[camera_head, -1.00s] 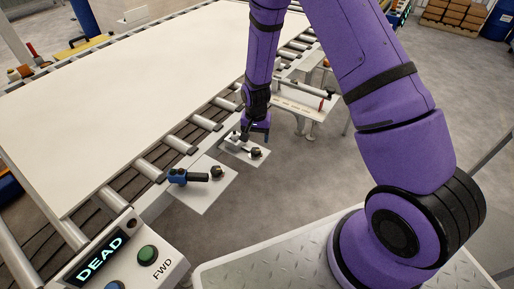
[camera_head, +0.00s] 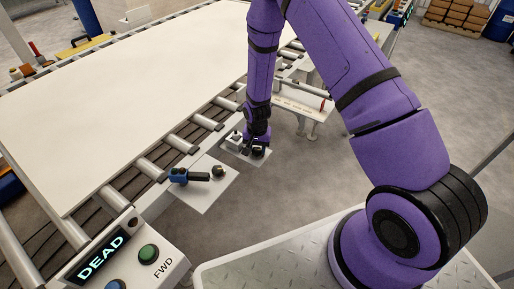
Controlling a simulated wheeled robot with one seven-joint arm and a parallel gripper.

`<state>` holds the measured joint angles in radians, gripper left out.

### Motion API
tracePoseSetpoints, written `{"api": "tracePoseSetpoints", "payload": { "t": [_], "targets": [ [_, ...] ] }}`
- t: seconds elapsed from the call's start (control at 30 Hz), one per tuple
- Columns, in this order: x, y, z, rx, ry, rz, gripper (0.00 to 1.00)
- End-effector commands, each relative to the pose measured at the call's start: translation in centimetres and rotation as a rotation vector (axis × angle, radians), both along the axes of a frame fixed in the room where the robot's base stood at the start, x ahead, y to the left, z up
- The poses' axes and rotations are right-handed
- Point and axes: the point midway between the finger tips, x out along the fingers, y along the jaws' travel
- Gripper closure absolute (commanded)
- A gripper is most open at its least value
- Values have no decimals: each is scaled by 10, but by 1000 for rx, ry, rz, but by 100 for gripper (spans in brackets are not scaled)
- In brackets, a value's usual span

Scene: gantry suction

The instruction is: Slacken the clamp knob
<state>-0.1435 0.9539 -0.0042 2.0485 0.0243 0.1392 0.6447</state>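Two small light plates stick out from the conveyor's side. The far plate (camera_head: 233,147) carries a dark knob (camera_head: 258,151), which I take to be the clamp knob. The near plate (camera_head: 203,198) carries a blue-bodied valve-like part (camera_head: 179,176) with a dark lever and another dark knob (camera_head: 217,171). My gripper (camera_head: 257,143) points down at the far plate, right at its knob. The fingers are small and dark, and the arm partly covers the plate. I cannot tell whether they touch the knob or how wide they stand.
A large pale panel (camera_head: 130,100) lies on the roller conveyor. A control box (camera_head: 125,262) reads DEAD and has a green FWD button (camera_head: 148,254). A light side shelf (camera_head: 303,104) stands beyond my gripper.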

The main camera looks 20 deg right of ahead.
Motion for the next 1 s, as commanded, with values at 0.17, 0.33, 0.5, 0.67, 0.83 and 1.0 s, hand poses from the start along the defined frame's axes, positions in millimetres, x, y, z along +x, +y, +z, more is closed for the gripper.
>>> {"api": "tracePoseSetpoints", "payload": {
  "t": [0.17, 0.33, 0.5, 0.67, 0.83, 1.0],
  "targets": [
    [0, 0, 0, 0, 0, 1, 82],
    [0, 0, 0, 0, 0, 22, 82],
    [0, 0, 0, 0, 0, 96, 82],
    [0, 1, 0, 0, 0, 206, 82],
    [1, 1, 0, 0, 0, 339, 82],
    [1, 2, 0, 1, -1, 459, 82]
  ]
}}
